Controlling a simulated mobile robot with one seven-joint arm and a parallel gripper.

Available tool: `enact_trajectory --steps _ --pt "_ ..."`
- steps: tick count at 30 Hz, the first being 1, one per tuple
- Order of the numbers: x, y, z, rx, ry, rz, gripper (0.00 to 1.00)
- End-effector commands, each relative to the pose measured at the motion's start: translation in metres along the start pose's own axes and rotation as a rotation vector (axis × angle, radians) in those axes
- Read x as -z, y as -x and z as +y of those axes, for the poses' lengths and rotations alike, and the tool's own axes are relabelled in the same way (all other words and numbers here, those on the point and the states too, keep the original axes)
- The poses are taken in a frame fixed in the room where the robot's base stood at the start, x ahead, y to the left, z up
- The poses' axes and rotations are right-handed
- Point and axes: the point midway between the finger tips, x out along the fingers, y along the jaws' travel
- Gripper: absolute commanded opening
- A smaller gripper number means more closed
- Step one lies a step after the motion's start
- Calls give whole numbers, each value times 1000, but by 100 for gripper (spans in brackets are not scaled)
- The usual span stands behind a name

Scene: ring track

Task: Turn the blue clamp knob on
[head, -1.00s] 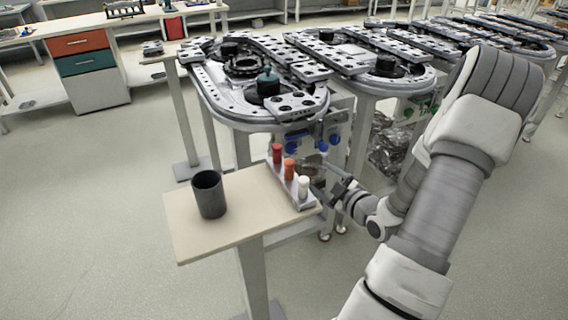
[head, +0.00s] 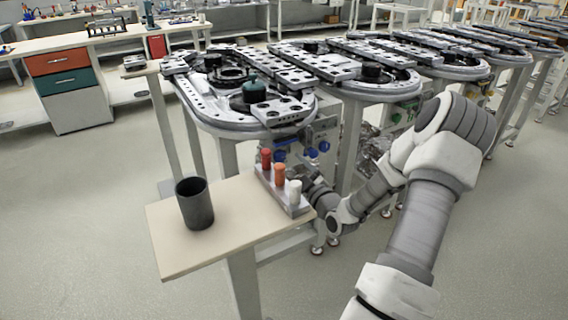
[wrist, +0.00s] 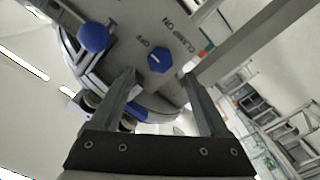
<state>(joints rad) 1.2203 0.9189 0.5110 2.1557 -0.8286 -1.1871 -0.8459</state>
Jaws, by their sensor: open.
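The blue clamp knob (wrist: 159,60) is on a light panel in the wrist view, beside the printed words OFF and CLAMP ON. A small pale mark shows on the side of the knob nearer OFF. My gripper (wrist: 159,76) is open, its two fingers on either side of the knob in the picture. I see no contact, and the gap to the panel is hard to judge. In the head view my gripper (head: 310,180) is below the panel, partly hidden behind the tube rack. Blue knobs show on that panel; which is the clamp knob is unclear there.
Another round blue knob (wrist: 93,38) sticks out left of the clamp knob. A small table (head: 170,245) in front holds a dark cup (head: 195,204) and a rack (head: 290,208) with red, orange and white pieces, close to my gripper. The ring track (head: 240,120) stands above the panel.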

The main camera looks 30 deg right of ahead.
Motion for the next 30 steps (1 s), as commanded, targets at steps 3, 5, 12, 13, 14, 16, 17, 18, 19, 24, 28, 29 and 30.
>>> enact_trajectory --steps 3,5,12,13,14,16,17,18,19,24,28,29,30 --pt "-1 -22 -1 0 0 2 79" --pt "-1 -30 -1 0 0 1 79" --pt "-1 -48 0 1 0 -1 79" --pt "0 -49 0 1 0 -1 79" --pt "0 -49 0 1 0 -1 79" --pt "0 -49 0 1 0 -1 79" --pt "0 -49 0 1 0 -1 79" --pt "0 -49 0 1 0 -1 79" --pt "0 -49 0 1 0 -1 79" --pt "0 -49 0 1 0 -1 55" --pt "0 -49 0 1 0 -1 32" --pt "0 -49 0 1 0 -1 27" --pt "0 -49 0 1 0 -1 19"
